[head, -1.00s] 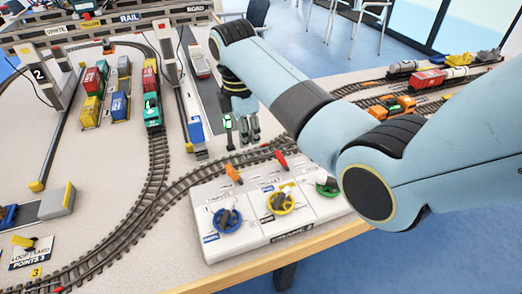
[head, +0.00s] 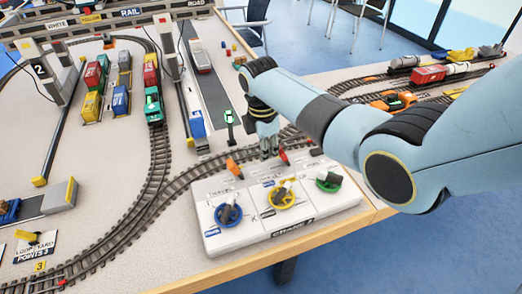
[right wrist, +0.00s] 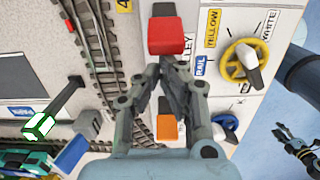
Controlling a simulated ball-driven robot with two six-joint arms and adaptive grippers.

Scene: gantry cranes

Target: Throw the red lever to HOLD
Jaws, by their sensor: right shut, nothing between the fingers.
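The red lever (head: 284,156) stands at the back of the white control panel (head: 225,243), behind the yellow handwheel (head: 280,195). In the right wrist view the red lever (right wrist: 165,32) shows its block-like top just ahead of my fingertips. My right gripper (head: 268,156) points down just left of the red lever, between it and the orange lever (head: 234,167). In the right wrist view my right gripper (right wrist: 166,68) is shut and empty; contact with the lever cannot be told. My left gripper (right wrist: 293,143) is small at that view's right edge, its jaws unclear. The HOLD marking is not readable.
The panel also carries blue (head: 228,214) and green (head: 328,179) handwheels. The orange lever (right wrist: 167,127) lies close to my right fingers. Curved track (head: 195,180) runs behind the panel. A green signal (head: 229,118) stands nearby.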

